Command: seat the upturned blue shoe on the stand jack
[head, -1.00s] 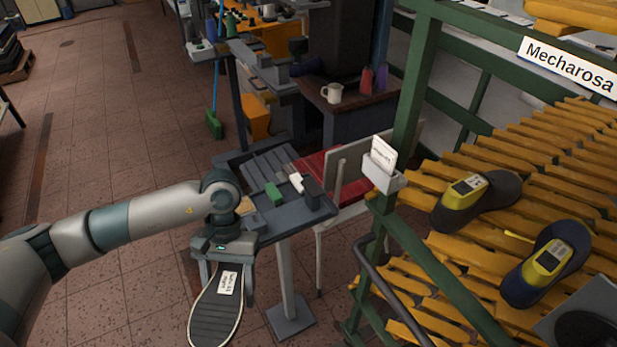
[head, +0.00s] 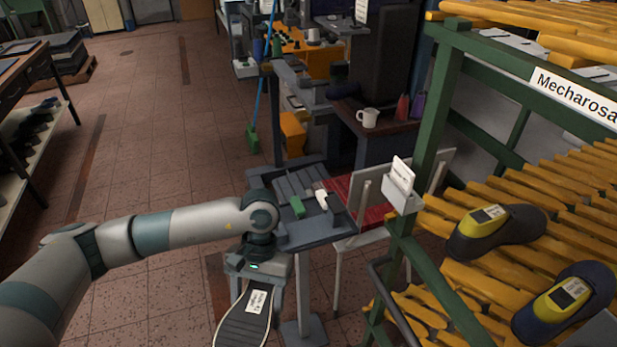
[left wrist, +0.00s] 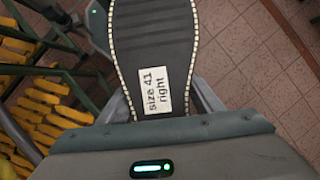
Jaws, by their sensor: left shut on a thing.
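My left gripper (head: 254,288) is shut on an upturned shoe (head: 241,328), out in front of me above the floor. Its dark ribbed sole with pale edge stitching faces up, and its toe end runs off the bottom of the head view. The sole also fills the top middle of the left wrist view (left wrist: 153,40), with a white label reading "size 41 right". The shoe's upper is hidden beneath the sole, so its colour cannot be told. I cannot make out the stand jack in either view. My right gripper is not in view.
A grey pedestal tray (head: 318,235) with small tools stands just beyond the gripper. A red-seated chair (head: 375,218) is beside it. At right, a green-framed rack with yellow slats (head: 478,292) holds two dark shoes (head: 505,238) (head: 590,300) with yellow devices. Floor at left is open.

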